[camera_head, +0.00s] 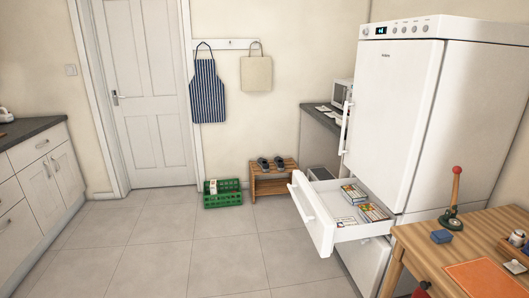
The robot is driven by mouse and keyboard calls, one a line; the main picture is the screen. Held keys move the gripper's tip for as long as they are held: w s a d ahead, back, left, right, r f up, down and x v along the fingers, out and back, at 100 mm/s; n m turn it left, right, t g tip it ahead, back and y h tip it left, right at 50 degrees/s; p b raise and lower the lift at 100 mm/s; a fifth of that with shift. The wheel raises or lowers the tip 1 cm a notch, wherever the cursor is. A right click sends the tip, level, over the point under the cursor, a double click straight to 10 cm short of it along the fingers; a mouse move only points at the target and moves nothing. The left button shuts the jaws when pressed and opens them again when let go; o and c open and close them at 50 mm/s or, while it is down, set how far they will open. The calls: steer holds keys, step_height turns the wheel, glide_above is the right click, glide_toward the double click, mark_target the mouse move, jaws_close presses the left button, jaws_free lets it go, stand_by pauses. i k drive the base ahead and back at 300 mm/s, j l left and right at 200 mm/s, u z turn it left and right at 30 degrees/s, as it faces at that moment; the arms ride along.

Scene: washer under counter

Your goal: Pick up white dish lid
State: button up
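I cannot make out a white dish lid for certain in the head view. A small white object (5,114) is cut off by the left edge, on the dark counter (30,127); it is too small to tell what it is. My gripper is not in view.
A tall white fridge (395,110) stands at the right, with a lower drawer (312,217) pulled out over the floor, holding several packets. A wooden table (410,245) fills the lower right corner. A green crate (222,200) and wooden shoe bench (272,184) stand by the wall. The middle floor is clear.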

mark_target(323, 108)
steer(key=i+j+u, duration=0.1)
steer(key=i, duration=0.8)
steer(key=i+j, duration=0.15)
steer(key=i, duration=0.75)
steer(key=i+j+z, duration=0.25)
steer(key=i+z, duration=0.2)
steer(key=i, duration=0.15)
steer(key=i+j+z, duration=0.45)
steer(key=i, duration=0.15)
steer(key=i+j+z, duration=0.45)
steer(key=j, duration=0.2)
